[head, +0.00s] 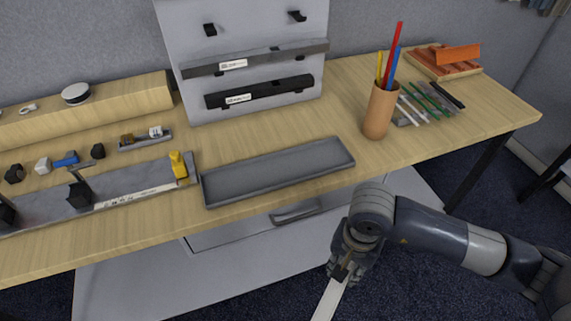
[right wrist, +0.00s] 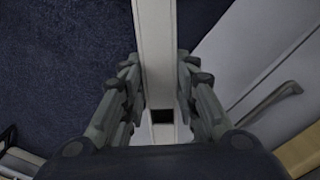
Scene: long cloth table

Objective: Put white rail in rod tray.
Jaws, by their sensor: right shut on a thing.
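The white rail (head: 328,302) is in my right gripper (head: 344,268), below and in front of the table edge in the head view. In the right wrist view the rail (right wrist: 154,45) runs up from between the fingers of my right gripper (right wrist: 156,85), which is shut on it. The rail's lower end is cut off by the head view's frame. The rod tray (head: 278,172), a long grey shallow tray, lies empty near the table's front edge, up and to the left of the gripper. My left gripper is not in view.
A grey rail with a yellow block (head: 178,165) lies left of the tray. A pencil cup (head: 380,112) stands to the right, before several pens and an orange rack (head: 445,68). A drawer handle (head: 296,212) sits below the table.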

